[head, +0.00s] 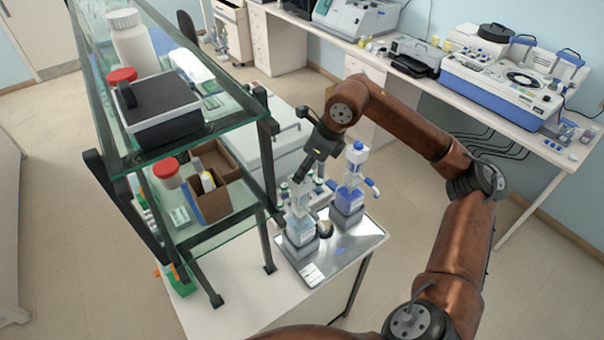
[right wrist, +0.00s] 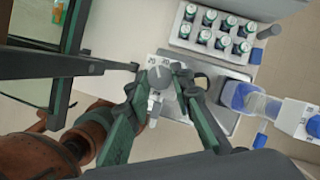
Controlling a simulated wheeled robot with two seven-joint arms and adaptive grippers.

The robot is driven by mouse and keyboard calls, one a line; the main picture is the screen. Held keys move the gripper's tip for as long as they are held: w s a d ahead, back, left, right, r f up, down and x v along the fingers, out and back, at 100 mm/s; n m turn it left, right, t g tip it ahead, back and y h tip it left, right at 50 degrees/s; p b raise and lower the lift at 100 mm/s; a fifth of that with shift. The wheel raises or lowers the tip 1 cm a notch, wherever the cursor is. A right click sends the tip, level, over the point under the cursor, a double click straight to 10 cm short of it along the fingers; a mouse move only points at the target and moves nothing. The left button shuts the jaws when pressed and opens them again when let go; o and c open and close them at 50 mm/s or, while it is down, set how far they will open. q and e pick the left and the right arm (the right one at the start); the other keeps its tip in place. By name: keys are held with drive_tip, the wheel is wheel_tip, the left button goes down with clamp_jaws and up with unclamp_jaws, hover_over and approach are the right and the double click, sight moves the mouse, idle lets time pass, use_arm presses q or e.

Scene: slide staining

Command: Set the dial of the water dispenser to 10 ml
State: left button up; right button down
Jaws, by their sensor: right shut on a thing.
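The water dispenser (head: 300,229) is a clear bottle with pale liquid and a white top, standing upright on a metal tray (head: 352,246). My right gripper (head: 303,178) reaches down onto its top. In the right wrist view my right gripper (right wrist: 163,88) has its two dark fingers closed around the grey dial (right wrist: 161,77) of the dispenser, one on each side. White plates with small numbers, which look like 20, show beside the dial. The dial's pointer and its exact setting cannot be made out. My left gripper is in neither view.
A glass shelf rack (head: 163,132) with bottles and boxes stands close on the left. A rack of several capped vials (right wrist: 215,28) lies beyond the dispenser.

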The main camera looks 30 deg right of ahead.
drive_tip(key=n+y, duration=0.1)
drive_tip(key=n, duration=0.1)
drive_tip(key=shift+w+n+g, duration=0.1)
drive_tip(key=shift+n+g, duration=0.3)
drive_tip(key=n+g, duration=0.1)
drive_tip(key=n, duration=0.1)
drive_tip(key=shift+d+n, duration=0.1)
drive_tip(key=shift+n, duration=0.3)
drive_tip(key=n, duration=0.2)
drive_tip(key=n+g+p, duration=0.1)
drive_tip(key=n, duration=0.1)
drive_tip(key=n+g+y, duration=0.1)
drive_tip(key=n, duration=0.1)
drive_tip(key=shift+w, duration=0.25)
drive_tip(key=shift+p, duration=0.3)
drive_tip(key=c, duration=1.7)
unclamp_jaws()
